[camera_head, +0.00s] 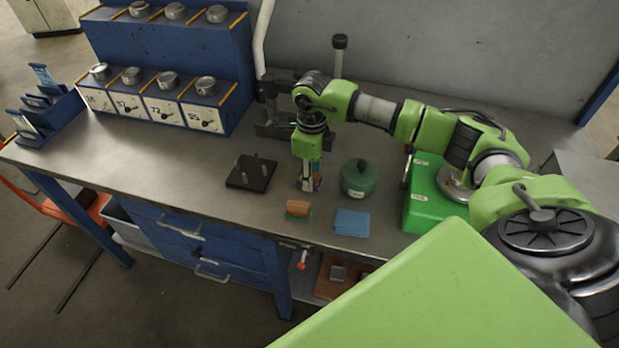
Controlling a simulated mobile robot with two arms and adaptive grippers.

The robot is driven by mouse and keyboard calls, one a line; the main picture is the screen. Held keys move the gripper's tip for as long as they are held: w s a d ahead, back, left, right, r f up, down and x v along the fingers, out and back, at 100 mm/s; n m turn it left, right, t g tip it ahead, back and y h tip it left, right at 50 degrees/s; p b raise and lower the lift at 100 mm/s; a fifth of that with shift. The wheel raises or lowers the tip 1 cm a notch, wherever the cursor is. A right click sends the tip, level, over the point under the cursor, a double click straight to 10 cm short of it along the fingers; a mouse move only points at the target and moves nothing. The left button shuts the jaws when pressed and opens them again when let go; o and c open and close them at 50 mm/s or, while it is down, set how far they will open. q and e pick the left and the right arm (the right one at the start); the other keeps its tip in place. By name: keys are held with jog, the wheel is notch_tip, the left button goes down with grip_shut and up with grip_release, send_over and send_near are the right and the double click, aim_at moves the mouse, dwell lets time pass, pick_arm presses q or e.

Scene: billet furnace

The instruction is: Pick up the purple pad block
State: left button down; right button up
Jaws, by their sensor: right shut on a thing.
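My right gripper (309,182) points straight down over the grey workbench, between the black peg plate and the green round pot. Its jaws are shut on a small block with purple showing, the purple pad block (317,184). The fingers hide most of the block, and I cannot tell whether it touches the bench top. My left gripper is not in view.
A black plate with pegs (250,174) stands left of the gripper, and a green pot (360,179) right. An orange-brown block (298,208) and a blue pad (351,223) lie near the front edge. A green box (430,200) stands farther right.

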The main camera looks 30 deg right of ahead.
jog(key=shift+r, duration=0.15)
jog(key=shift+w+r+b, duration=0.1)
jog(key=shift+r+b, duration=0.45)
jog(key=shift+b, duration=0.05)
jog(key=shift+r+b, duration=0.65)
jog(key=shift+r, duration=0.15)
jog(key=s+a+r+b, duration=0.3)
jog(key=s+a+r, duration=0.1)
jog(key=s+r, duration=0.6)
jog(key=s, duration=0.3)
jog(key=shift+s+a+b, duration=0.2)
jog(key=shift+a+b, duration=0.15)
jog(key=shift+a, duration=0.05)
jog(key=shift+o, duration=0.7)
